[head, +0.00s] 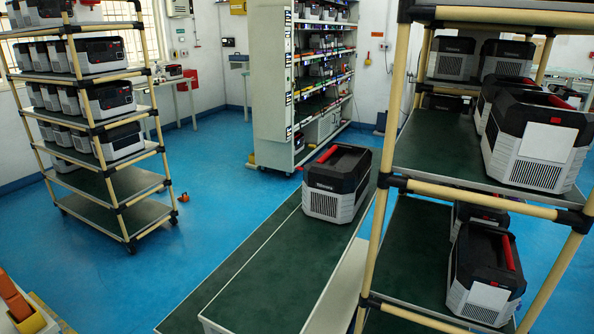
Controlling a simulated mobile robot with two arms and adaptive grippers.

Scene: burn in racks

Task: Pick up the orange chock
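A small orange object (183,197), which looks like the orange chock, lies on the blue floor just right of the lower right end of the left rack. It is small in the head view, so its exact shape is hard to tell. Neither of my grippers shows in this view.
The left wheeled rack (125,178) holds several grey-black units. A green-topped bench (290,270) with one unit (337,185) runs through the middle. A beige-post rack (440,188) stands at right. Blue floor (215,190) is open between left rack and bench. Orange items (14,297) sit bottom left.

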